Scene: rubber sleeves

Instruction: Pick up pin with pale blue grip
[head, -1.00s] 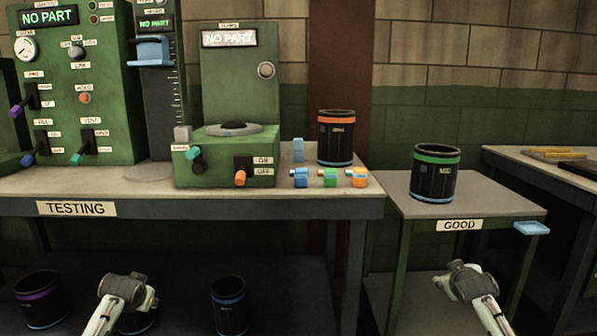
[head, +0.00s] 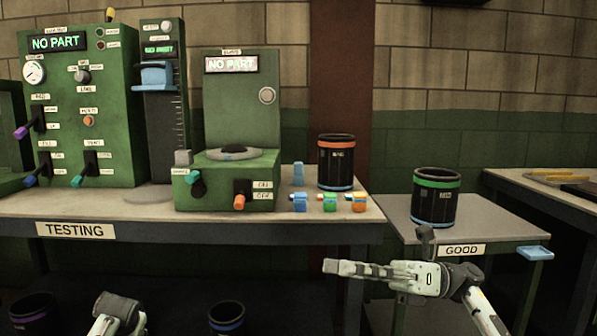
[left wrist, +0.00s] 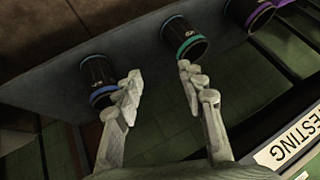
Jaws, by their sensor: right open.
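A pale blue upright piece (head: 298,174) stands on the testing bench behind a row of small blocks; whether it is the pin's grip is too small to tell. The row holds a blue block (head: 300,203), a green block (head: 330,203) and an orange block (head: 358,203). My right gripper (head: 345,268) is open and empty, pointing left in front of and below the bench's right end, apart from the pieces. My left gripper is low at the left in the head view, its fingers hidden; the left wrist view shows its fingers (left wrist: 160,76) spread, with nothing between them.
An orange-banded bin (head: 337,163) stands behind the blocks. A green-banded bin (head: 436,200) stands on the GOOD table (head: 490,215). The green testing machine (head: 228,185) is left of the blocks. Bins with blue (left wrist: 98,80), green (left wrist: 184,40) and purple (left wrist: 250,12) bands stand below the bench.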

